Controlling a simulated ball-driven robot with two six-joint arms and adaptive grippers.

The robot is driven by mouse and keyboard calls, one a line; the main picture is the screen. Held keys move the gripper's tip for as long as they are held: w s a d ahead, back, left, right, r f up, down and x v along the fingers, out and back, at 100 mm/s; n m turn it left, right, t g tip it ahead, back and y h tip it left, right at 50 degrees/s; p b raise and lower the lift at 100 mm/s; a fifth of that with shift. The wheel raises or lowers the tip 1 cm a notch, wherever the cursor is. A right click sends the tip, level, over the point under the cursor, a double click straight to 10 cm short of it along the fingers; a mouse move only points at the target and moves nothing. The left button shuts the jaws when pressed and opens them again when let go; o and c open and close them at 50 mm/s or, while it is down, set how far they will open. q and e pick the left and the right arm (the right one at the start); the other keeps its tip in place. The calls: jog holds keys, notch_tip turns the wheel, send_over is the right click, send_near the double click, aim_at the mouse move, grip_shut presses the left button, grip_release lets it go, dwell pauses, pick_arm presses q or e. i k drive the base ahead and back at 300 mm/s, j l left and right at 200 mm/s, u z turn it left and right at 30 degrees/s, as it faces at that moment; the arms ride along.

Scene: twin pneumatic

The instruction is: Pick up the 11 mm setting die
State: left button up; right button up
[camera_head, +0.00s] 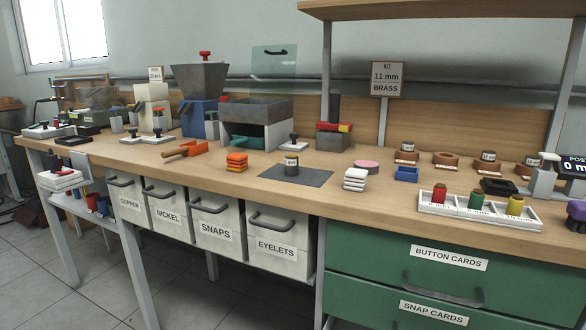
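A small dark cylinder with a pale label (291,165) stands upright on a dark grey mat (310,177) in the middle of the bench. Its label is too small to read. At the back right, several brown round holders stand in a row, including a left one (406,157) and a middle one (446,162). Labelled dark cylinders show at some of them, such as one on the right (488,156). I cannot tell which piece is the 11 mm setting die. A sign (388,78) above the bench reads "KIT 11 mm BRASS". Neither of my grippers is in view.
A white tray (528,217) with red, green and yellow pieces lies at the front right. White blocks (355,180), orange blocks (236,162), a blue tray (406,174) and a pink disc (367,166) surround the mat. Labelled bins (278,243) hang below the front edge.

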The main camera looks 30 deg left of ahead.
aim_at(291, 160)
jog(key=k+j, duration=0.1)
jog(key=k+u, duration=0.1)
jog(key=u, duration=0.35)
jog(key=k+u, duration=0.1)
jog(key=u, duration=0.35)
jog(key=j+u, duration=0.15)
jog(key=u, duration=0.35)
jog(key=k, duration=0.05)
